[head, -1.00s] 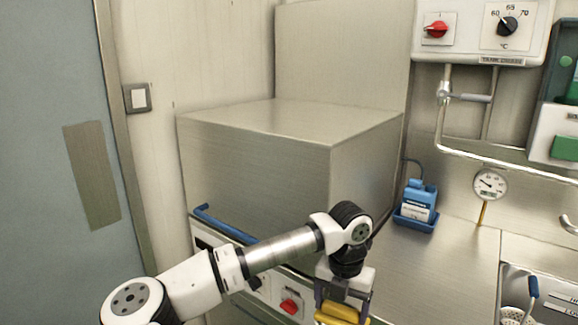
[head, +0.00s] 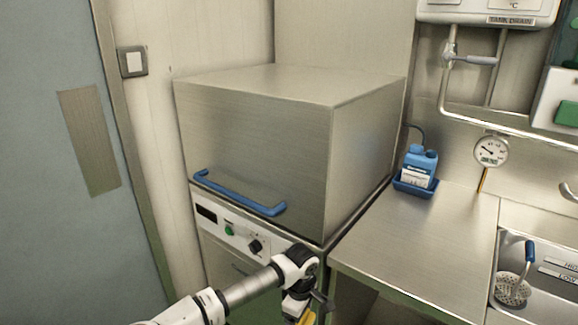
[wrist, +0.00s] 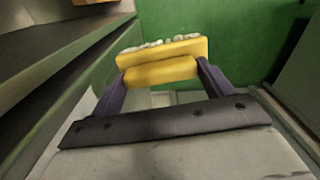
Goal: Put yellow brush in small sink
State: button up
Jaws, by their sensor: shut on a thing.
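The yellow brush (wrist: 160,60) with pale bristles lies crosswise between the two dark fingers of my gripper (wrist: 161,76) in the wrist view. The gripper is shut on it. In the head view my gripper (head: 312,303) is at the bottom edge, low in front of the steel counter and cabinet. Only a small bit of the yellow brush (head: 306,318) shows there. A steel sink (head: 512,252) is at the right edge of the head view, well right of my gripper and only partly in view. I cannot tell whether it is the small sink.
A white perforated ladle (head: 512,290) with a blue handle stands in the sink. A steel hooded machine (head: 255,150) with a blue bar handle (head: 240,192) fills the middle. A blue bottle (head: 420,165) stands in a blue tray at the back of the counter (head: 420,240). The counter's middle is clear.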

jog(key=s+a+f+m, duration=0.1)
jog(key=f+m, duration=0.5)
jog(key=f, duration=0.1)
jog(key=s+a+f+m, duration=0.1)
jog(key=s+f+m, duration=0.1)
jog(key=f+m, duration=0.4)
jog(key=shift+a+f+b, duration=0.35)
jog(key=shift+a+f, duration=0.05)
jog(key=shift+f, duration=0.05)
jog(key=shift+d, duration=0.15)
